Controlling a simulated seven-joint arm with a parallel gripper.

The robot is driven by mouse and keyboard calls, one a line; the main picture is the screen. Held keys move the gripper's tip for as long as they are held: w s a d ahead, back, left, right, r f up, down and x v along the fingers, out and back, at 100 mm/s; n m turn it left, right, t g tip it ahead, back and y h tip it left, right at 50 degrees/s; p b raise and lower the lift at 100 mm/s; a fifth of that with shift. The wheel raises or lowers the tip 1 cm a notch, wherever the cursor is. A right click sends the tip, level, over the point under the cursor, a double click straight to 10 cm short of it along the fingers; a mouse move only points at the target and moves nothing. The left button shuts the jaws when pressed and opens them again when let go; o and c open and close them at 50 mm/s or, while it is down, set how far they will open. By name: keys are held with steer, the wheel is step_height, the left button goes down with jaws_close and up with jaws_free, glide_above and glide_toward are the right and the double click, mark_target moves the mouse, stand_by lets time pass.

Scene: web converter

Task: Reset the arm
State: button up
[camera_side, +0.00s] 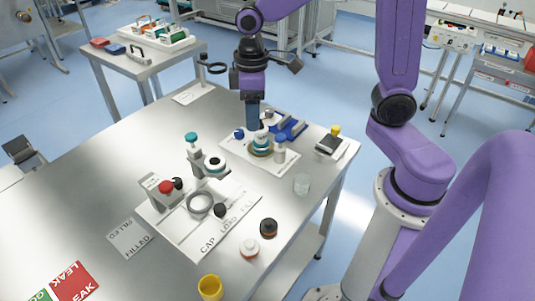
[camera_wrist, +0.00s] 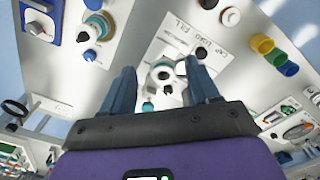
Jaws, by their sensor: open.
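My gripper (camera_side: 253,125) points down over the far side of the steel table (camera_side: 95,190). Its blue fingers reach close above or behind a teal-and-white round part (camera_side: 262,141) on a white plate; I cannot tell whether they touch it. In the wrist view my gripper (camera_wrist: 162,84) has its two blue fingers spread apart with nothing held between them. A white round fixture (camera_wrist: 162,72) shows beyond the gap between the fingers.
A board marked CAP, LOAD and FILL (camera_side: 185,240) carries a red button (camera_side: 166,187) and a grey ring. The table's left middle is clear.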

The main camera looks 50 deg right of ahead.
steer(key=s+d+n, duration=0.2)
steer(key=s+n, duration=0.2)
steer(key=s, duration=1.6)
steer(key=shift+d+f+n, duration=0.2)
steer(key=shift+f+n, duration=0.05)
steer(key=shift+n, duration=0.05)
